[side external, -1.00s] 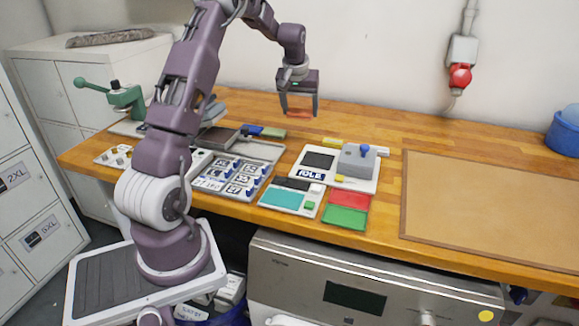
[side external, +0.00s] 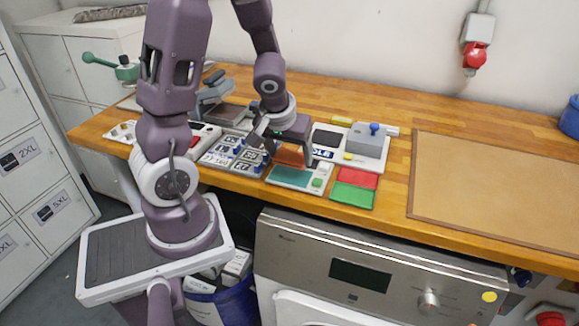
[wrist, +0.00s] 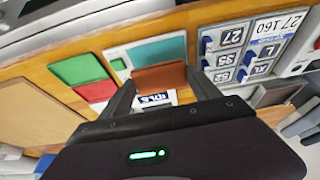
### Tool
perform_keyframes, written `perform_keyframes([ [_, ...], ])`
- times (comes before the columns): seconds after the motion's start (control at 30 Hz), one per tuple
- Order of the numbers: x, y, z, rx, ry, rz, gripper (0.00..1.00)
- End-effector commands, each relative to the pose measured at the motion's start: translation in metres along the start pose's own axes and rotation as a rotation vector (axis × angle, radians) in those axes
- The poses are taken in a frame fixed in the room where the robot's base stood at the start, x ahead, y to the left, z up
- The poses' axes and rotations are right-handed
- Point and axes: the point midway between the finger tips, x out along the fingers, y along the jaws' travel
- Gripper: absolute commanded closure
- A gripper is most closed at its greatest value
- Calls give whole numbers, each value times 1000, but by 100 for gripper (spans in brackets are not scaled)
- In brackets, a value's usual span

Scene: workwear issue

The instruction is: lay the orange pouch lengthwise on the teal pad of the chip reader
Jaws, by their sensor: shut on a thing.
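The orange pouch (side external: 290,156) is held between the fingers of my gripper (side external: 289,159), which is shut on it. In the wrist view the pouch (wrist: 160,78) spans the gap between the fingertips (wrist: 159,84), with its long side running across the picture. The chip reader's teal pad (side external: 290,177) lies just in front of and below the pouch in the side view. In the wrist view the pouch overlaps the edge of the teal pad (wrist: 157,50) that is closer to my gripper. I cannot tell how high the pouch is above the reader.
Red (side external: 357,178) and green (side external: 352,196) pads lie right of the reader. A board with blue-knobbed number tiles (side external: 232,152) lies left. A grey block device (side external: 366,141) stands behind right. A brown mat (side external: 490,200) covers the bench's right side, clear of objects.

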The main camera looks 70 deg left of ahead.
Motion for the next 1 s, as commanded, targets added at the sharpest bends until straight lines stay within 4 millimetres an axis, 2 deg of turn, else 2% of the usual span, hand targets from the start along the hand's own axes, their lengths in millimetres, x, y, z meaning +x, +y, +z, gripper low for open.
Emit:
perform_keyframes([
  [0.23,14,1,7,9,2,-4,68],
  [0.4,35,0,16,3,-3,-5,68],
  [0.8,40,-1,16,1,2,-5,68],
  [0.83,40,-1,16,0,2,-4,24],
  [0.87,40,-1,16,0,3,-4,19],
  [1.0,39,-1,16,1,3,-3,19],
])
